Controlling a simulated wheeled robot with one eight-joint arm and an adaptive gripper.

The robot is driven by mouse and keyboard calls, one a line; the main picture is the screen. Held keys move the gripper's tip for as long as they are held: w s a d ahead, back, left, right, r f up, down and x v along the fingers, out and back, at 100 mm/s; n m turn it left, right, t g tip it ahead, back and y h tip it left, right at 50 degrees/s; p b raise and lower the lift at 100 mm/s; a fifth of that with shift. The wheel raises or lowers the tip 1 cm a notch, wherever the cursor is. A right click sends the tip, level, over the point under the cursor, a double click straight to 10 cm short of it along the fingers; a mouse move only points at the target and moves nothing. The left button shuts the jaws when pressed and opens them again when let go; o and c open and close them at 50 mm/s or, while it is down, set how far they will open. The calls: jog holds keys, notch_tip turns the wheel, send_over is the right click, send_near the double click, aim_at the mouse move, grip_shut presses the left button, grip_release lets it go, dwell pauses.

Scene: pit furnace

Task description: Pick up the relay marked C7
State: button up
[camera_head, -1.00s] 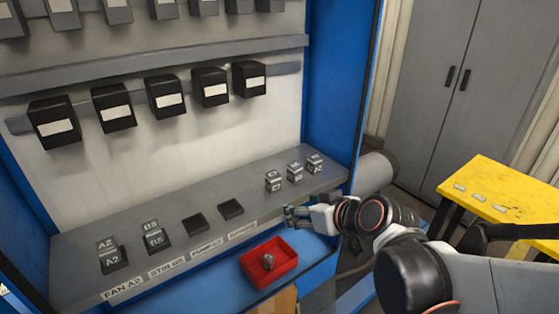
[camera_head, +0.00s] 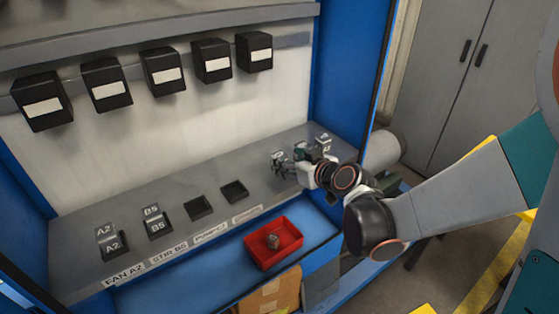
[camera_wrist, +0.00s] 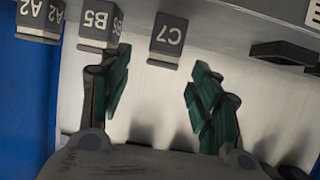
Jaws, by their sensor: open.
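The relay marked C7 (camera_wrist: 168,40) is a small grey block with a white label, in the wrist view just ahead of the gap between my fingertips. My gripper (camera_wrist: 158,75) is open and nothing is between its fingers. The left finger's tip is close to the relay marked B5 (camera_wrist: 98,24); whether they touch I cannot tell. In the head view, my gripper (camera_head: 283,170) is low over the shelf at the relay row, partly hiding the relays. The leftmost relay (camera_head: 279,157) there appears to be C7; its label is not readable in that view.
The relay marked A2 (camera_wrist: 40,18) stands left of B5, near the blue cabinet wall. Empty black sockets (camera_head: 234,191) (camera_head: 199,207) are on the grey shelf (camera_head: 165,190). Relays A2 and B5 sit at its left. A red tray (camera_head: 262,256) with a small object stands in front.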

aim_at(280, 155)
jog(key=shift+b+x, duration=1.15)
jog(key=shift+x, duration=2)
jog(key=shift+s+a, duration=0.1)
jog(key=shift+s, duration=0.05)
jog(key=c, duration=1.2)
